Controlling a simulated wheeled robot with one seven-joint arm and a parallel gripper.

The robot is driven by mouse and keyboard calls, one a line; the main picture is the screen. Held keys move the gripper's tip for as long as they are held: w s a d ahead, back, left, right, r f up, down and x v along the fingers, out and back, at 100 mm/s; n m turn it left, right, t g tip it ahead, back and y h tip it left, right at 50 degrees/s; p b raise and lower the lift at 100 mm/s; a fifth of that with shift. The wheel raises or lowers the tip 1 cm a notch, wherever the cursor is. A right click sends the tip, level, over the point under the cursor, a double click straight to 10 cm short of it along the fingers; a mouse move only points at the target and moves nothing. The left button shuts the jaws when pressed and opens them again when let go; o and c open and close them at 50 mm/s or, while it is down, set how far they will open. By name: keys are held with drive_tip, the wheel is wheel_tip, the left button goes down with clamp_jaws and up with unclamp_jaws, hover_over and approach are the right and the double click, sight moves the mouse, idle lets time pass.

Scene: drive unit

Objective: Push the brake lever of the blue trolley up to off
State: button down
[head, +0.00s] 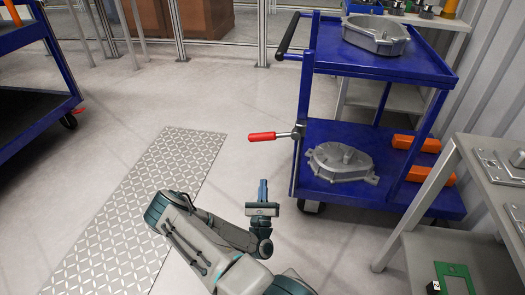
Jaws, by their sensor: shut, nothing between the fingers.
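The blue trolley (390,60) stands at the right of the head view, with two shelves and a dark push handle at its upper left. Its brake lever (262,136) has a red grip and a metal pivot on the trolley's left front post. The lever points left from the post, close to level. My gripper (263,184) is shut and empty, below the red grip in the picture and apart from it. The fingers point away from me. How far the gripper is from the lever in depth is hard to tell.
A grey workbench (480,180) stands at the right. Another blue trolley (20,38) is at the far left. Floor left of the lever is clear, with a tread plate (150,200).

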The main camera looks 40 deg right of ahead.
sight(271, 137)
drive_tip(key=a+r+b+x, duration=0.1)
drive_tip(key=r+b+x, duration=0.1)
drive_tip(key=x, duration=1)
drive_tip(key=shift+r+b, duration=0.4)
drive_tip(key=shift+b, duration=0.3)
